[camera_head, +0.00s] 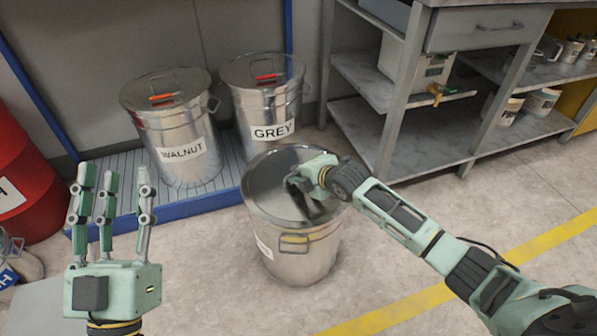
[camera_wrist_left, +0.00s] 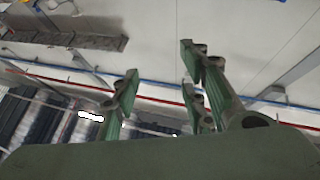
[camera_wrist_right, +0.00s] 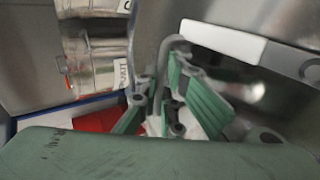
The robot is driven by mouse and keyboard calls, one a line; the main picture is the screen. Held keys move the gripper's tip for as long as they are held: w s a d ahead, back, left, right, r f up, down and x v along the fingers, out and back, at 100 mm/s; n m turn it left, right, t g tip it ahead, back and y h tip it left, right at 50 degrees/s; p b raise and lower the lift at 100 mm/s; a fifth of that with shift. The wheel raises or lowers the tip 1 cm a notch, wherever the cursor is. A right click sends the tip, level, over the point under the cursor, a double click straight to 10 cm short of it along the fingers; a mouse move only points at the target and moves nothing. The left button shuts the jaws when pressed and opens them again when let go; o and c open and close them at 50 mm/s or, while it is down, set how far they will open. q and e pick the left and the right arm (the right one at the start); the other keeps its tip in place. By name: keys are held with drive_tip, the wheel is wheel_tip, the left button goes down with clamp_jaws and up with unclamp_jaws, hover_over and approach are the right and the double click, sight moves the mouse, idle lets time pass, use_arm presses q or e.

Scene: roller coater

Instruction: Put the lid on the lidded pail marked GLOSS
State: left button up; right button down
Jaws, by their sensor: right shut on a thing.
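My left gripper (camera_head: 112,190) is raised, open and empty, fingers up.
Lidded pails marked WALNUT (camera_head: 183,155) and GREY (camera_head: 272,132) stand behind on a blue-edged platform (camera_head: 125,212). A red drum (camera_head: 28,185) is at the left. A grey shelf bench (camera_head: 440,140) is at the right. Floor at front right is clear, with a yellow line.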

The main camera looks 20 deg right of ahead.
use_arm(q)
drive_tip(key=shift+s+r, duration=0.2)
drive_tip(key=shift+r, duration=0.15)
drive_tip(key=shift+s+r+t, duration=0.2)
drive_tip(key=shift+t, duration=0.2)
use_arm(e)
drive_tip(key=shift+f, duration=0.15)
use_arm(q)
drive_tip(key=shift+s+r, duration=0.1)
drive_tip(key=shift+r, duration=0.05)
use_arm(e)
drive_tip(key=shift+f, duration=0.1)
use_arm(q)
drive_tip(key=shift+s+r, duration=0.1)
drive_tip(key=shift+r, duration=0.1)
use_arm(e)
drive_tip(key=c, duration=1.8)
unclamp_jaws()
drive_tip(key=shift+f, duration=0.15)
drive_tip(key=shift+c, duration=0.2)
drive_tip(key=shift+s+f, duration=0.1)
drive_tip(key=shift+s, duration=0.05)
drive_tip(key=v, duration=1.2)
use_arm(q)
drive_tip(key=shift+f, duration=0.1)
